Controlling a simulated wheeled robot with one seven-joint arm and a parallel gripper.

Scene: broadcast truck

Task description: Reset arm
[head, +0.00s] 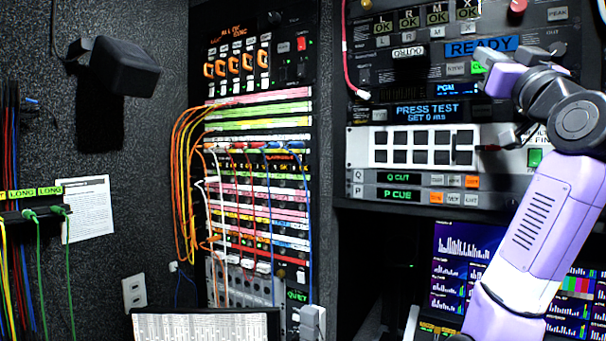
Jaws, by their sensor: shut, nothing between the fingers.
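My arm reaches up at the right of the head view, in front of the equipment rack. Its lavender and grey upper links bend at a dark round joint. The rest of the hand is partly hidden behind my arm.
The rack holds a lit READY display (481,47), a PRESS TEST display (427,110) and a green button (534,158). A patch bay (262,190) with coloured cables stands mid-left. Monitors (458,262) sit behind my arm. A black box (122,68) juts from the left wall.

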